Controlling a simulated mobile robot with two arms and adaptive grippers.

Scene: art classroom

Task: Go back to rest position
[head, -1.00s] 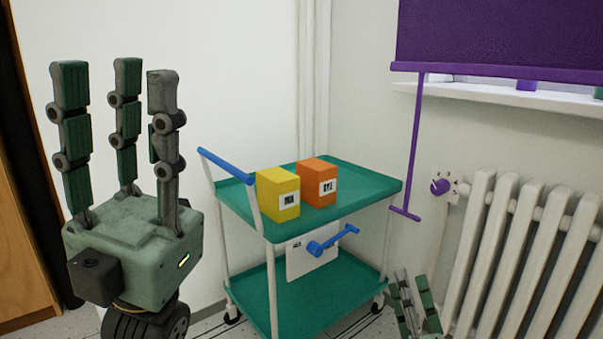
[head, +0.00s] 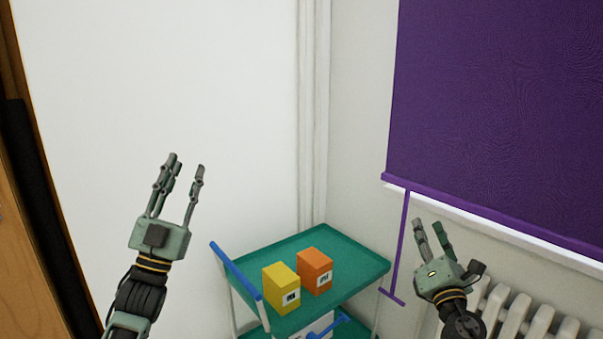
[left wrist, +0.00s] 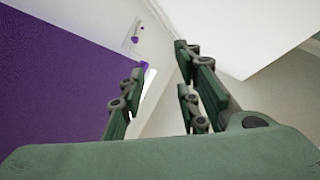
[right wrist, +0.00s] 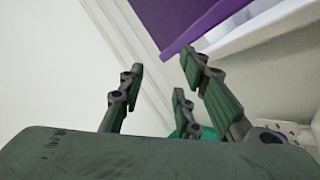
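My left gripper (head: 180,175) is raised in front of the white wall at the left of the head view, with its fingers pointing up. Its fingers are apart with nothing between them, as the left wrist view (left wrist: 165,75) also shows. My right gripper (head: 428,228) is raised at the right, in front of the wall and radiator, fingers pointing up and slightly left. It is open and empty, as the right wrist view (right wrist: 160,75) also shows.
A green trolley (head: 345,258) with a blue handle stands between my arms, holding a yellow box (head: 281,287) and an orange box (head: 315,270). A purple blind (head: 500,110) hangs at the right above a white radiator (head: 540,320). A wooden cabinet (head: 20,220) is at the far left.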

